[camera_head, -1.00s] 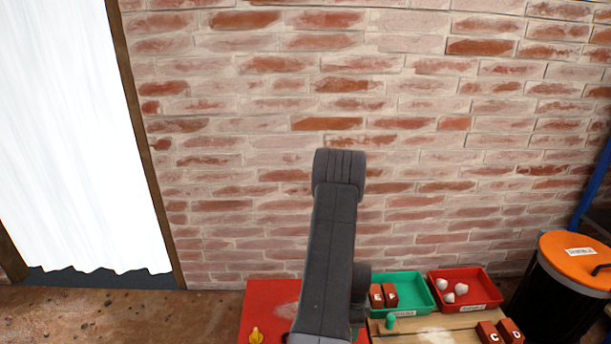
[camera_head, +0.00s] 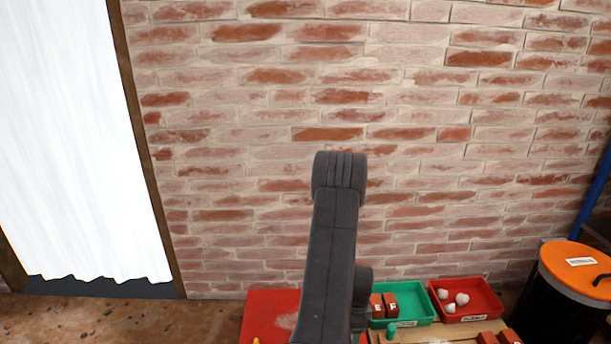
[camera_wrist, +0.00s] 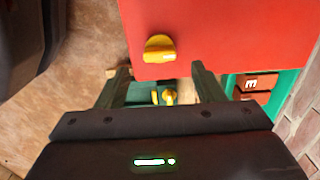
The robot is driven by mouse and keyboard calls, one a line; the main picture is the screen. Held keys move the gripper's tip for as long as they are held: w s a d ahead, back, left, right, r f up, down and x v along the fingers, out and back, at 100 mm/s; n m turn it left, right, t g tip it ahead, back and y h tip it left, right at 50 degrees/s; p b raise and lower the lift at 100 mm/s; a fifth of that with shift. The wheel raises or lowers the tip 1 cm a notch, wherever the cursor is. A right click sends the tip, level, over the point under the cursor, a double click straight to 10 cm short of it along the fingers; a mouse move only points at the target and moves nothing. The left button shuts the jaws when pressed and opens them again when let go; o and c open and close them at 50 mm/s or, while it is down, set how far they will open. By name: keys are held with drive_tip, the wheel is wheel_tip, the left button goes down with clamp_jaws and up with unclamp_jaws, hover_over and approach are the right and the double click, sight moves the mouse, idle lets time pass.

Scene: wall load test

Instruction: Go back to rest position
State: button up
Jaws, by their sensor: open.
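My gripper (camera_wrist: 160,86) shows in the wrist view with its two fingers apart and nothing held between them. Beyond the fingertips is a red panel (camera_wrist: 225,30) with a yellow knob (camera_wrist: 159,48) on it. A second yellow piece (camera_wrist: 168,96) shows between the fingers, partly hidden. In the head view my dark arm rises at the centre and hides part of the red panel (camera_head: 268,312); the gripper itself is out of that view.
A green tray (camera_head: 418,312) holds red-brown blocks (camera_head: 390,303). A red tray (camera_head: 484,304) holds several whitish lumps (camera_head: 461,298). A wooden top (camera_head: 430,333) lies in front. An orange-lidded bin (camera_head: 578,262) stands right. A brick wall (camera_head: 420,150) is behind; a white curtain (camera_head: 75,150) hangs left.

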wheel_tip(320, 180, up, 9)
drive_tip(key=p, duration=0.3)
wheel_tip(320, 180, down, 14)
drive_tip(key=b, duration=0.5)
drive_tip(key=shift+r+n, duration=0.25)
drive_tip(key=shift+n, duration=0.65)
drive_tip(key=n+p, duration=0.1)
drive_tip(key=n, duration=0.6)
drive_tip(key=shift+p, duration=0.3)
drive_tip(key=n+p, duration=0.1)
drive_tip(key=n, duration=0.3)
drive_tip(key=shift+n, duration=0.4)
drive_tip(key=shift+n+p, duration=0.9)
drive_tip(key=shift+n, duration=1.4)
